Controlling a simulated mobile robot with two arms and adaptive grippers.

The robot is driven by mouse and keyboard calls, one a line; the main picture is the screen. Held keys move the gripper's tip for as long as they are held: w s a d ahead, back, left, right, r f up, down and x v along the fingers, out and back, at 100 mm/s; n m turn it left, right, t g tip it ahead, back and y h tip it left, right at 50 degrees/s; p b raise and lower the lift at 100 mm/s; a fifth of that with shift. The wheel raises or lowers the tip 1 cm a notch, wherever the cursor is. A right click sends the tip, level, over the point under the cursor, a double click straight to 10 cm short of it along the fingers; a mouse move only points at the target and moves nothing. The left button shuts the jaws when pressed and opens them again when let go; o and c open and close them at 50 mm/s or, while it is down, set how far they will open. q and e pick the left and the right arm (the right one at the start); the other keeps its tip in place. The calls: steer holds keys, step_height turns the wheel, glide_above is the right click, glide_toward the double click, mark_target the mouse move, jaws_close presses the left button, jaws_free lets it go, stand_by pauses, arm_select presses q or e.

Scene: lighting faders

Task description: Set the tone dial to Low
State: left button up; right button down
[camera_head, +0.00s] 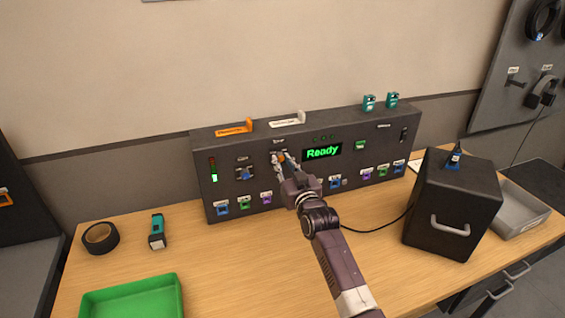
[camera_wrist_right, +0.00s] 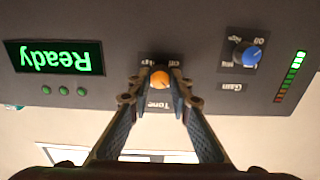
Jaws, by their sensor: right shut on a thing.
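The tone dial (camera_wrist_right: 160,78) is an orange knob on the front of a dark console (camera_head: 235,195). The word "Tone" shows beside it in the right wrist view, which is upside down. My right gripper (camera_wrist_right: 160,84) is shut on the tone dial, with one finger on each side. In the head view the right gripper (camera_head: 282,160) reaches the panel and covers most of the knob. Small labels around the dial are partly hidden by the fingers, and I cannot read its setting. My left gripper is not in view.
The blue gain dial (camera_wrist_right: 246,54) and a level meter (camera_wrist_right: 291,76) are beside it. A green "Ready" display (camera_head: 322,152) is right of it. A black box (camera_head: 452,210), green tray (camera_head: 132,298), tape roll (camera_head: 101,238) and grey tray (camera_head: 518,214) are on the table.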

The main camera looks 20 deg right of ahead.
steer(key=c, duration=1.8)
jaws_free()
steer(key=shift+o, duration=0.2)
steer(key=s, duration=1.2)
steer(key=shift+d, duration=0.2)
steer(key=shift+f, duration=0.15)
